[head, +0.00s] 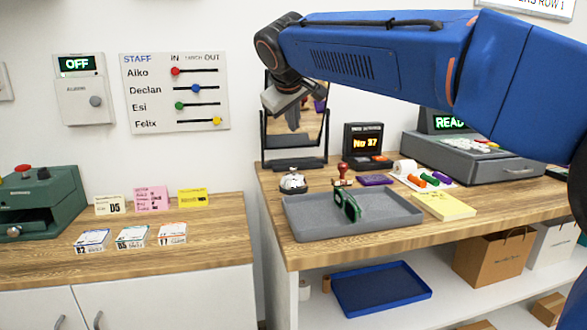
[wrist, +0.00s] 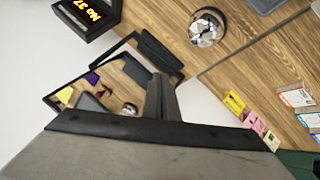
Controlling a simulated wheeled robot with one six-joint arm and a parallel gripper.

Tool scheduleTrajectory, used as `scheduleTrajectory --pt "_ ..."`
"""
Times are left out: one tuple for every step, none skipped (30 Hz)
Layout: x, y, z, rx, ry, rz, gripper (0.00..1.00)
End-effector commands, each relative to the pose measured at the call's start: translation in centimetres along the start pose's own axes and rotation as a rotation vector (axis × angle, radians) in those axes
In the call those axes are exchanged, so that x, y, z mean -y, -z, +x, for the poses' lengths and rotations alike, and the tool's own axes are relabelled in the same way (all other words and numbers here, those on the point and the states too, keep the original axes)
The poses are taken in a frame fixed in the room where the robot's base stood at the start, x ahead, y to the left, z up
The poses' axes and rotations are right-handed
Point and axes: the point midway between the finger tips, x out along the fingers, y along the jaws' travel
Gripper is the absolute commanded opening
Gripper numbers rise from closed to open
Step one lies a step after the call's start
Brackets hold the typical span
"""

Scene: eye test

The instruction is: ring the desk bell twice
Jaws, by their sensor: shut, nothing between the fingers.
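The desk bell (head: 292,183), a silver dome on a dark base, stands on the right-hand wooden counter, left of centre, just behind the grey tray. In the wrist view the bell (wrist: 206,29) is near the top, right of the gripper fingers. My gripper (head: 290,103) hangs well above the bell, in front of the mirror, and touches nothing that I can see. In the wrist view its dark fingers (wrist: 162,85) are together and empty. The bell's reflection also shows in the mirror.
A black-framed mirror (head: 268,130) stands behind the bell. A grey tray (head: 390,218) holding a green object lies in front. A red-handled stamp (head: 342,172) and a number display (head: 369,141) stand to the right. A gap separates this counter from the left one (head: 225,222).

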Motion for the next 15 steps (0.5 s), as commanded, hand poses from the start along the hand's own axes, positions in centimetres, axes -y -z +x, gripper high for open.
scheduleTrajectory --pt "0.2 -0.2 0.2 0.001 0.000 0.000 0.00" --pt "0.3 -0.3 0.4 0.001 0.000 0.000 0.00" --pt "0.5 -0.5 0.7 0.002 0.000 0.000 0.00" --pt "0.6 -0.7 0.8 0.002 0.000 0.000 0.00" --pt "0.8 -0.8 1.1 0.002 0.000 0.000 0.00" --pt "1.0 -1.1 1.4 0.002 0.000 -0.001 0.00" --pt "1.2 -1.3 1.6 0.002 0.000 -0.001 0.00" --pt "1.4 -1.4 1.9 0.002 0.000 -0.001 0.00" --pt "1.6 -1.7 2.2 0.002 0.000 -0.001 0.00" --pt "1.8 -1.9 2.5 0.002 0.000 -0.001 0.00" --pt "2.0 -2.1 2.7 0.001 0.001 0.000 0.00" --pt "2.2 -2.3 3.1 0.002 0.001 0.000 0.00" --pt "2.4 -2.5 3.3 0.002 0.001 -0.001 0.00" --pt "2.6 -2.7 3.6 0.002 0.001 -0.001 0.00" --pt "2.8 -2.9 3.9 0.001 0.001 0.000 0.00"
